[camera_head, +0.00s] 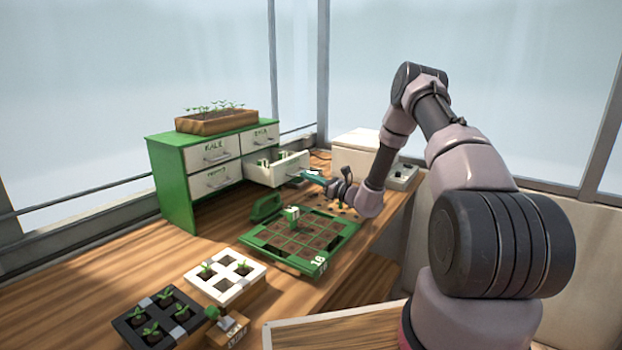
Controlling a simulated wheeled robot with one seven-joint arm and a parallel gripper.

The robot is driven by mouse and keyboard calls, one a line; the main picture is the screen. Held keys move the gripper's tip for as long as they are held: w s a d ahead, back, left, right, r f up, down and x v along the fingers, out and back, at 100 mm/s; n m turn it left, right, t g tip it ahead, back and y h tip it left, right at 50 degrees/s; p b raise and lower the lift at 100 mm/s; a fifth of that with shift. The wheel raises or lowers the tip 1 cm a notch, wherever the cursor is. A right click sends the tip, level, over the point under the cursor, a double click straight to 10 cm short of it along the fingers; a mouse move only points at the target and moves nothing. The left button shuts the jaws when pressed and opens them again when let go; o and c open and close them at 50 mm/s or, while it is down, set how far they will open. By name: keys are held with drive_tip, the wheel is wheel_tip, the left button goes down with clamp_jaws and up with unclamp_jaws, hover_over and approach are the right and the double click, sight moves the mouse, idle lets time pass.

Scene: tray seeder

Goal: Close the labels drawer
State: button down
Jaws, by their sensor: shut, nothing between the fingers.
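A green cabinet (178,182) with white drawer fronts stands at the back left of the bench. Its lower right drawer (292,170) is pulled out, with small green and white items inside. Its front carries a metal handle; any label on that front cannot be read from here. The other drawers, such as the upper left one (211,152) marked KALE, are shut. My gripper (312,175) is shut and empty, right at the open drawer's front by its handle. Whether it touches the drawer cannot be told at this size.
A green seed tray (345,238) with soil cells lies just in front of the open drawer. A white seedling tray (257,274) and a black one (121,325) sit nearer. A pale box (352,150) stands behind my arm. A wooden planter (180,124) tops the cabinet.

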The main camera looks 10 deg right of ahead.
drive_tip(key=x, duration=0.4)
drive_tip(key=f+x, duration=0.1)
drive_tip(key=x, duration=0.4)
drive_tip(key=f+x, duration=0.1)
drive_tip(key=x, duration=0.4)
drive_tip(key=shift+w+a+f, duration=0.2)
drive_tip(key=shift+w, duration=0.25)
drive_tip(key=shift+w+a+r, duration=0.15)
drive_tip(key=shift+a+r, duration=0.05)
drive_tip(key=shift+r, duration=0.1)
